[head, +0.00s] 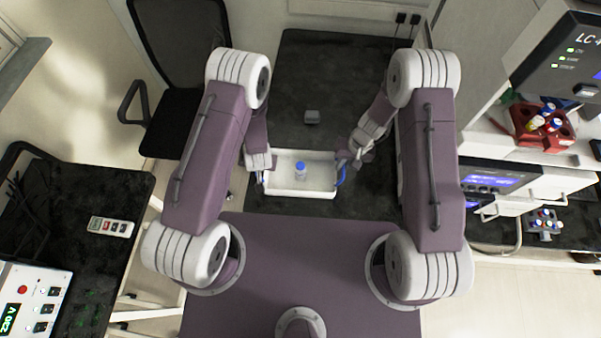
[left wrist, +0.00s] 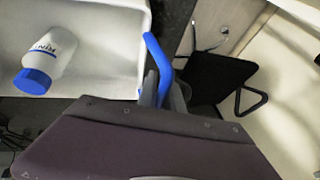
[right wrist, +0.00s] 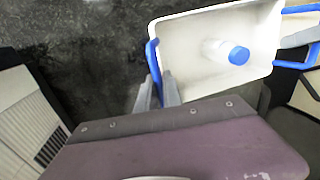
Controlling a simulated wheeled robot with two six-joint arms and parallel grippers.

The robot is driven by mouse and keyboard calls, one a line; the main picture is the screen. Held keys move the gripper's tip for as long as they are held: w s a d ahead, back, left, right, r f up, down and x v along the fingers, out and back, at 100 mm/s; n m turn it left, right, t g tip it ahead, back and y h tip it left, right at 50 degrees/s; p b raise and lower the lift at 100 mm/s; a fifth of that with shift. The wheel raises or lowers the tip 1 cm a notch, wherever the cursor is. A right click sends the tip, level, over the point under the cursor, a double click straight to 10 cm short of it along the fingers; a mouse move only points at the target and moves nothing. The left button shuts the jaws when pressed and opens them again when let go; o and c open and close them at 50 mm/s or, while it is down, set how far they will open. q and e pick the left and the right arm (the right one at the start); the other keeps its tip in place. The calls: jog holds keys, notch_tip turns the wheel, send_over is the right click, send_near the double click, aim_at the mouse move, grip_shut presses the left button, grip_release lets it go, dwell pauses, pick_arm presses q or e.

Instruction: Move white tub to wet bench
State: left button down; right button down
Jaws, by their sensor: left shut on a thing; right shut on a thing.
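The white tub (head: 320,178) is an open rectangular tray with blue handles, in the middle of the head view in front of my body. My left gripper (head: 263,172) is shut on the tub's left handle, and the blue handle also shows in the left wrist view (left wrist: 158,62). My right gripper (head: 345,161) is shut on the right handle, which shows in the right wrist view (right wrist: 152,58). I cannot tell whether the tub touches the dark surface below. No label marks a wet bench.
Another dark bench at left carries a power unit (head: 35,300). A black chair (head: 180,60) stands behind left. Instruments and a red rack (head: 545,125) are at right.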

dwell(0.3)
